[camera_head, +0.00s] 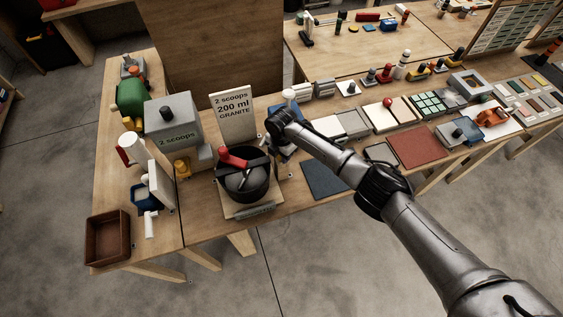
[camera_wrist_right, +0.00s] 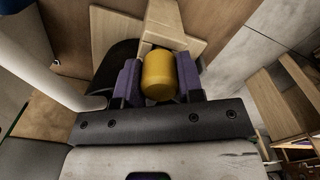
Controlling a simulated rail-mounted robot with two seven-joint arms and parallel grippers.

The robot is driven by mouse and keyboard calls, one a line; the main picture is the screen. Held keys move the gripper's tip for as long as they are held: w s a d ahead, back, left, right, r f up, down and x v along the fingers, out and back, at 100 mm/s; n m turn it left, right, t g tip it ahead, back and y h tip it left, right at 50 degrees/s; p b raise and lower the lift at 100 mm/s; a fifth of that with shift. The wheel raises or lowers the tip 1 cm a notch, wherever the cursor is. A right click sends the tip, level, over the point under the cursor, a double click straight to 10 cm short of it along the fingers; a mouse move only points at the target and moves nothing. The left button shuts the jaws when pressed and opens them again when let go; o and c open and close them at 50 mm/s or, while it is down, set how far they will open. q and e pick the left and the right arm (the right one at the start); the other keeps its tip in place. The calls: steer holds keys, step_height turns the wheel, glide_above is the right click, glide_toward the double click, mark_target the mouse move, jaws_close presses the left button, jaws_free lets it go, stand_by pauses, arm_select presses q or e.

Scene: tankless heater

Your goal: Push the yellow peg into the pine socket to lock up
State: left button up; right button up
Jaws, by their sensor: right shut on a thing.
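The yellow peg (camera_wrist_right: 159,76) shows in the right wrist view as a rounded cylinder between two purple finger pads. My right gripper (camera_wrist_right: 158,84) is shut on it. The pine socket (camera_wrist_right: 165,22) is a pale wooden piece just beyond the peg, in line with it. The peg's far end meets or overlaps the pine piece in this view, and I cannot tell how deep it sits. In the head view my right arm reaches in from the right to the bench beside the black pot, and the fingers and held peg are not clear there. My left gripper is not in view.
A black pot (camera_head: 246,185) with a red-handled part stands left of my right wrist. A white cylinder (camera_wrist_right: 70,82) passes close left of the fingers. A dark blue mat (camera_head: 325,180) lies bare.

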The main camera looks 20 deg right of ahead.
steer(key=shift+f, duration=0.45)
stand_by(0.3)
steer(key=o, duration=1.1)
step_height(320, 180, up, 14)
steer(key=shift+f, duration=0.1)
